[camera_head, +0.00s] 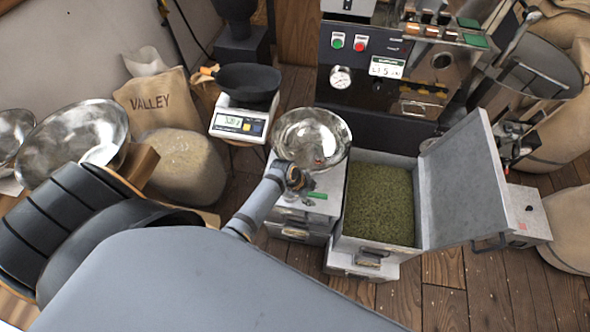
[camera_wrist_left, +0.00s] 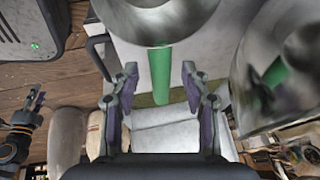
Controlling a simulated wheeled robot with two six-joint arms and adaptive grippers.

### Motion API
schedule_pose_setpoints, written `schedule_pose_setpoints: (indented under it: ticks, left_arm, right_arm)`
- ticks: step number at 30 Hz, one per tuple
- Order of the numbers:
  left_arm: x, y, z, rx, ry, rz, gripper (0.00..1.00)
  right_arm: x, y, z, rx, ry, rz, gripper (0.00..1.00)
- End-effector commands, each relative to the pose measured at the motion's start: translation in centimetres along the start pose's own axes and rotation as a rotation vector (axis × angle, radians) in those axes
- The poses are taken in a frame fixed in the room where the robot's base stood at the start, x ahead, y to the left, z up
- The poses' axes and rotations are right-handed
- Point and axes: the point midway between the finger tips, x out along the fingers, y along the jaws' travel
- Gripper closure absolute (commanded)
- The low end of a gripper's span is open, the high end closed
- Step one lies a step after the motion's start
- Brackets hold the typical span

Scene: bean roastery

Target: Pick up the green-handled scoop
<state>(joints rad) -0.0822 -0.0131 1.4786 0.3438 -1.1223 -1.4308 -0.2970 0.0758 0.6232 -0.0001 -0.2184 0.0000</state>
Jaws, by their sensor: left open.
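The green-handled scoop lies by the steel bowl on the grey cabinet top; its green handle (camera_head: 317,196) shows just right of my left gripper (camera_head: 301,186). In the left wrist view the handle (camera_wrist_left: 160,85) appears between the two spread fingers of my left gripper (camera_wrist_left: 160,70), with a gap on each side. My left gripper is open and holds nothing. A small dark gripper, apparently my right one (camera_wrist_left: 37,99), shows at the left of the wrist view.
An open bin (camera_head: 437,195) of green beans is to the right. A scale (camera_head: 238,124) is at the back left.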

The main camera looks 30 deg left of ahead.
Motion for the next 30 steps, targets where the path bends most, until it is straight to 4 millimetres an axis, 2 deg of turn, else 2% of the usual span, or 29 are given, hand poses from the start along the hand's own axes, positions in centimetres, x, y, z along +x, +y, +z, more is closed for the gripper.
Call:
schedule_pose_setpoints:
  ticks: [3,10,21,30]
  left_arm:
    - [1.41,-0.03,-0.02,0.0,0.001,-0.001,0.53]
    - [1.57,-0.05,-0.03,0.0,0.0,-0.002,0.53]
    - [1.55,-0.03,-0.01,0.0,0.0,-0.002,1.0]
    - [1.51,-0.07,-0.03,0.0,0.0,-0.002,1.0]
  right_arm:
    - [0.39,-0.25,0.34,0.001,-0.005,-0.003,0.67]
    - [0.34,-0.12,0.43,0.0,-0.007,-0.001,0.67]
    - [0.34,0.4,0.54,-0.002,-0.009,0.005,0.67]
    - [0.32,0.48,0.55,-0.003,-0.009,0.006,0.67]
